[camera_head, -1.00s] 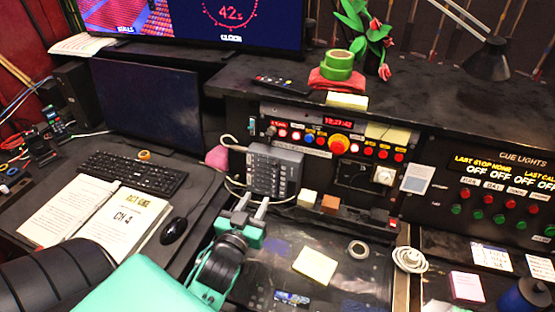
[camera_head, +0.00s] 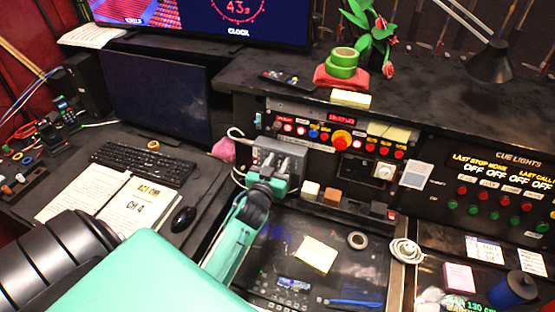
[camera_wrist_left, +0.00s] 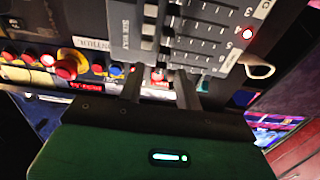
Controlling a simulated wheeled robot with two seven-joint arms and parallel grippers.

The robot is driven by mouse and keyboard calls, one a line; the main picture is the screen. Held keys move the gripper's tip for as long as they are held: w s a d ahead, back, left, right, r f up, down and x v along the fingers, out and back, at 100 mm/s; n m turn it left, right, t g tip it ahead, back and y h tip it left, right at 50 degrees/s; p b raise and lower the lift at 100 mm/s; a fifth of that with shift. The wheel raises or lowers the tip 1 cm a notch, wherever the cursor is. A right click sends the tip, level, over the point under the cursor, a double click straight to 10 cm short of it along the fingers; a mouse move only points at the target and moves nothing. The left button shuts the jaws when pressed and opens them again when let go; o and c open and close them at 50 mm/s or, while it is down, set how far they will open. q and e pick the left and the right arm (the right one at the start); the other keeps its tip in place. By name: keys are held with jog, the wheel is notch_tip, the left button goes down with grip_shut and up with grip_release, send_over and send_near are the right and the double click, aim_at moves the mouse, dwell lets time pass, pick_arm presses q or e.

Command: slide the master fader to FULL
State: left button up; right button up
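The grey fader box (camera_head: 292,148) stands upright against the front of the raised console, partly hidden behind my left gripper. In the left wrist view the box (camera_wrist_left: 205,35) fills the top, with rows of slots, small fader caps (camera_wrist_left: 149,28) and a red lit button (camera_wrist_left: 248,33). I cannot tell which cap is the master fader. My left gripper (camera_head: 287,163) is in front of the box. In the wrist view its two dark fingers (camera_wrist_left: 160,88) are apart, with nothing seen held between them. Contact with a cap cannot be made out. My right gripper is out of view.
A row of lit buttons and a big red knob (camera_head: 342,139) sit above and right of the box. White and brown blocks (camera_head: 331,196) stand on the ledge to its right. A yellow note (camera_head: 315,254) lies on the desk below.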

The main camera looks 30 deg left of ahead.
pick_arm(q)
grip_shut()
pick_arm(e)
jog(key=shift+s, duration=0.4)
pick_arm(q)
jog(key=shift+a, duration=0.25)
jog(key=a, duration=0.3)
jog(key=s+a+p, duration=0.1)
jog(key=a, duration=0.2)
jog(key=shift+s, duration=0.2)
jog(key=shift+d+r, duration=0.1)
jog(key=shift+d, duration=0.05)
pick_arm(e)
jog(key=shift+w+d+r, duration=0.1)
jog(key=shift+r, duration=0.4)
